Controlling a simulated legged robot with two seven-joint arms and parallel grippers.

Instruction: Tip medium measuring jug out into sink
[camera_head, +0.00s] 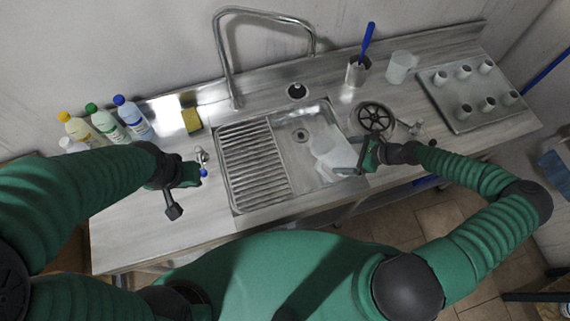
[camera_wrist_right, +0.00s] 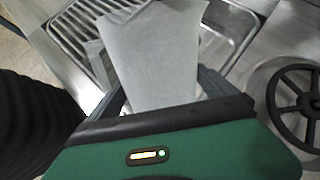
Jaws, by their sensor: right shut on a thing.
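The measuring jug (camera_head: 327,143) is translucent white and tilted over the sink basin (camera_head: 292,127). My right gripper (camera_head: 350,160) is shut on it at the sink's right side. In the right wrist view the jug (camera_wrist_right: 152,55) fills the space between the fingers of the gripper (camera_wrist_right: 160,100), with the sink (camera_wrist_right: 237,28) behind it. Whether anything is in the jug or pouring from it cannot be told. My left gripper (camera_head: 182,205) hangs over the counter left of the sink, with no object visible in it; its finger gap is not clear.
A ribbed drainboard (camera_head: 253,160) lies left of the basin under a curved faucet (camera_head: 222,55). Several bottles (camera_head: 103,120) and a yellow sponge (camera_head: 191,120) stand at the back left. A black handwheel (camera_head: 375,117), another clear jug (camera_head: 399,67) and a cup tray (camera_head: 470,95) are at the right.

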